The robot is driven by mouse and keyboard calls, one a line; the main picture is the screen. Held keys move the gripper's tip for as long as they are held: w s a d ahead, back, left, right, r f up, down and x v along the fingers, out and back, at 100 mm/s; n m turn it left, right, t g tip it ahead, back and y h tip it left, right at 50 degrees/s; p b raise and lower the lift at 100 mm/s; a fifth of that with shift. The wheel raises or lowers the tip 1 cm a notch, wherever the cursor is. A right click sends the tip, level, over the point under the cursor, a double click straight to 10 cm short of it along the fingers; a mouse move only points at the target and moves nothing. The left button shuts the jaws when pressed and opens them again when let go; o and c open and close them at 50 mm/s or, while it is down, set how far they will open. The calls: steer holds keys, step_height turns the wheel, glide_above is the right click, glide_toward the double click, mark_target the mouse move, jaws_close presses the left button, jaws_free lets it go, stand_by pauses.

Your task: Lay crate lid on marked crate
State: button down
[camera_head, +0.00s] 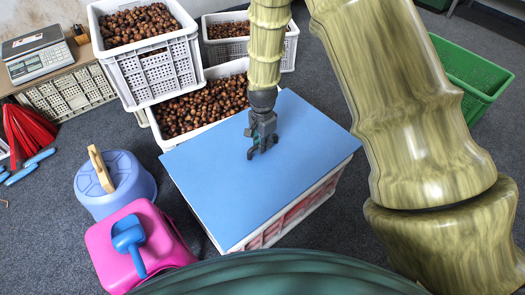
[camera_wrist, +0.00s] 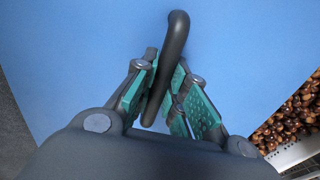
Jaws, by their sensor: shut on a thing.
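The crate lid (camera_head: 225,190) is a flat blue panel with a dark bar handle (camera_wrist: 176,45). My gripper (camera_head: 258,145) is shut on that handle; in the wrist view the green-padded fingers (camera_wrist: 168,88) stand on either side of it. In the head view the lid lies over a white crate with red showing along its side (camera_head: 300,210), roughly level. The lid hides the crate's top, and its left part seems to overhang. I cannot tell whether the lid rests on the rim or is just above it. No mark on the crate is clear.
White crates of chestnuts stand behind the lid (camera_head: 165,68) (camera_head: 285,52). A green crate (camera_head: 465,72) is at right, a scale (camera_head: 38,62) at far left.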

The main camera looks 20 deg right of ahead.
steer(key=shift+f+b, duration=0.9)
steer(key=shift+f, duration=0.8)
steer(key=shift+f, duration=0.25)
steer(key=c, duration=1.5)
jaws_free()
steer(key=shift+o, duration=0.2)
steer(key=shift+r, duration=0.1)
step_height(320, 180, up, 12)
steer(key=p, duration=0.5)
steer(key=shift+r, duration=0.15)
